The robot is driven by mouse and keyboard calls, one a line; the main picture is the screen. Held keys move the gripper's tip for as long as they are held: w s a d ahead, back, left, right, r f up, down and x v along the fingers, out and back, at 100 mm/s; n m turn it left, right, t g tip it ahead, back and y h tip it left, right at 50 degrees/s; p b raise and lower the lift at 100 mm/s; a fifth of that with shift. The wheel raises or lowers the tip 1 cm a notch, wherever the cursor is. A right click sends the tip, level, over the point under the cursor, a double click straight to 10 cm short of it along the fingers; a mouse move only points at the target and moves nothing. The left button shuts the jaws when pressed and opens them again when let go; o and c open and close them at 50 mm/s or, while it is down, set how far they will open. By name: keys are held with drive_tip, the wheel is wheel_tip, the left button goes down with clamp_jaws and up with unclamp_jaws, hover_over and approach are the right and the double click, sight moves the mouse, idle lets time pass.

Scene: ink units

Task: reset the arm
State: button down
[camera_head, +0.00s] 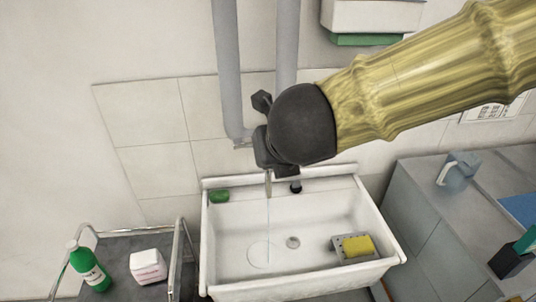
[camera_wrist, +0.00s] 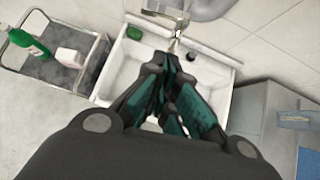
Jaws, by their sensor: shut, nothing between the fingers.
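My gripper (camera_wrist: 163,64) shows in the wrist view with its dark fingers and teal pads drawn together, empty. It is in front of the white sink (camera_wrist: 106,82), with the metal tap (camera_wrist: 174,22) beyond the fingertips. In the head view my yellow arm comes in from the upper right and ends in black parts above the sink (camera_head: 219,261). These parts hide much of the tap (camera_head: 268,184). A thin stream of water (camera_head: 267,225) falls from the spout into the basin. Whether the fingers touch the tap cannot be told.
A yellow sponge (camera_head: 358,246) lies on a holder at the basin's right. Green soap (camera_head: 219,196) sits on the back left rim. A trolley (camera_head: 120,243) at left carries a green bottle (camera_head: 90,270) and white box (camera_head: 148,266). A grey cabinet (camera_head: 428,220) with a jug (camera_head: 459,170) stands right.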

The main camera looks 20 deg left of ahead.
drive_tip(key=w+d+f+n+h, duration=0.1)
drive_tip(key=w+d+f+n, duration=0.25)
drive_tip(key=f, duration=0.55)
drive_tip(key=w+d+f+n+h, duration=0.15)
drive_tip(key=d+f, duration=0.25)
drive_tip(key=f, duration=0.4)
drive_tip(key=s+d+f+n+g+h, duration=0.1)
drive_tip(key=d+f+n, duration=0.4)
drive_tip(key=f, duration=0.5)
drive_tip(key=s+d+f+n+g, duration=0.1)
drive_tip(key=d+f+n, duration=0.2)
drive_tip(key=d+f, duration=0.55)
drive_tip(key=s+d+f+n+g+h, duration=0.2)
drive_tip(key=s+d+f+n+g, duration=0.3)
drive_tip(key=s+d+f+n, duration=1)
drive_tip(key=s+d+f, duration=0.5)
drive_tip(key=s+f, duration=0.1)
drive_tip(key=shift+s+d, duration=0.2)
drive_tip(key=shift+s, duration=0.1)
drive_tip(key=shift+f, duration=0.1)
